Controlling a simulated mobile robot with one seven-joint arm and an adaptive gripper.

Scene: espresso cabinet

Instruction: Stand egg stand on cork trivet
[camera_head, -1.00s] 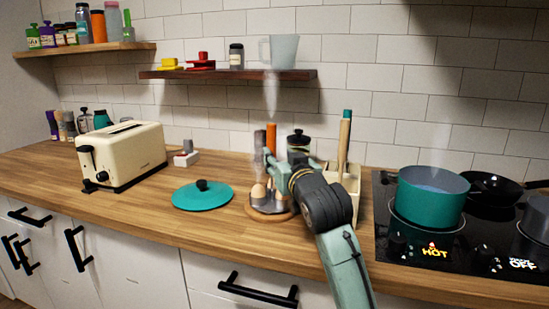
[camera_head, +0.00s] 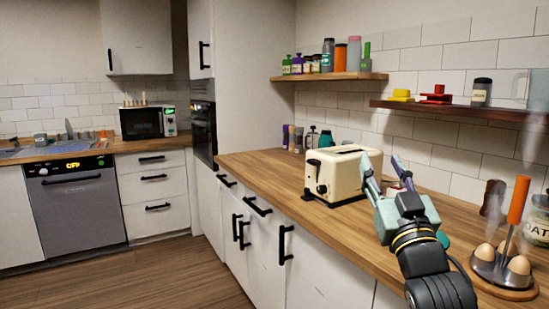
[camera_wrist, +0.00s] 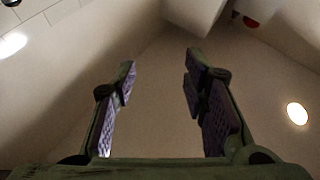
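The egg stand (camera_head: 487,268) is a metal stand with eggs in its cups, at the right of the head view. An orange handle (camera_head: 518,200) on a thin rod appears to rise from it. It stands upright on the round cork trivet (camera_head: 508,293), whose rim shows below it. My gripper (camera_head: 386,170) is raised to the left of the stand, well apart from it, in front of the toaster's right end. Its fingers are spread and empty. In the wrist view the two fingers (camera_wrist: 160,100) are wide apart with only wall and ceiling behind.
A cream toaster (camera_head: 342,176) stands on the wooden counter behind my gripper. A glass jar (camera_head: 538,222) stands behind the egg stand. A shelf (camera_head: 465,112) with small items runs along the wall. The floor (camera_head: 150,270) at left is clear.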

